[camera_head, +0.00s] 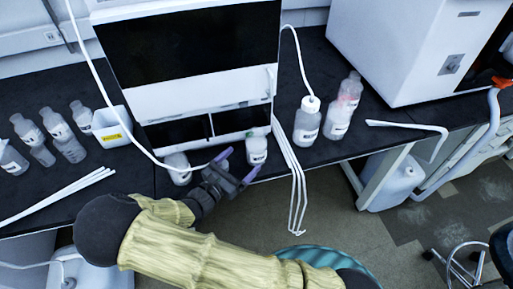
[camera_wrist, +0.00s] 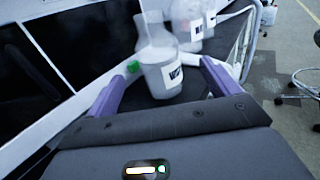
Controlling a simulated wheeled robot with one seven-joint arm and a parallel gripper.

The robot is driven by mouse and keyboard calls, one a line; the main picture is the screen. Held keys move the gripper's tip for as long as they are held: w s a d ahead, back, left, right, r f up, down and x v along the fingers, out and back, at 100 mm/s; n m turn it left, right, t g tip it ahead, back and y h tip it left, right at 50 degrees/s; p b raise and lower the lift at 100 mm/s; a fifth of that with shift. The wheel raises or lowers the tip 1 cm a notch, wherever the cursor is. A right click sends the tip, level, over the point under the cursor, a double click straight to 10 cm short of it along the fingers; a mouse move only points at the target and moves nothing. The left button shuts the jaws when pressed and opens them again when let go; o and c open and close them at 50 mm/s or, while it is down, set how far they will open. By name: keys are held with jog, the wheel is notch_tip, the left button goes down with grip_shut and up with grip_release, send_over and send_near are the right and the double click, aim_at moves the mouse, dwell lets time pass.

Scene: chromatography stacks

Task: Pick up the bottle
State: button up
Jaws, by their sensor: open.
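A small white labelled bottle (camera_head: 257,150) stands by the lower front of the instrument, just beyond my gripper (camera_head: 238,166) in the head view. My gripper is open, with its two purple fingers apart and pointing toward the bottles. In the wrist view, a translucent bottle (camera_wrist: 160,72) with a dark-printed label appears between and beyond the fingertips. I cannot tell for sure which bottle of the head view this is, or whether a finger touches it. Another white bottle (camera_head: 178,168) stands left of my gripper, near the bench edge.
The white and black instrument (camera_head: 185,95) stands close behind my gripper. A bottle with a tube (camera_head: 307,122) and a pink-tinted bottle (camera_head: 349,90) stand right. White rods (camera_head: 291,175) overhang the bench edge. Several bottles and a white bin (camera_head: 112,128) are left.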

aim_at(250, 152)
jog(key=x, duration=0.5)
jog(key=shift+w+d, duration=0.15)
jog(key=shift+x, duration=2.65)
jog(key=shift+w+a, duration=0.1)
jog(key=shift+a, duration=0.1)
jog(key=c, duration=1.4)
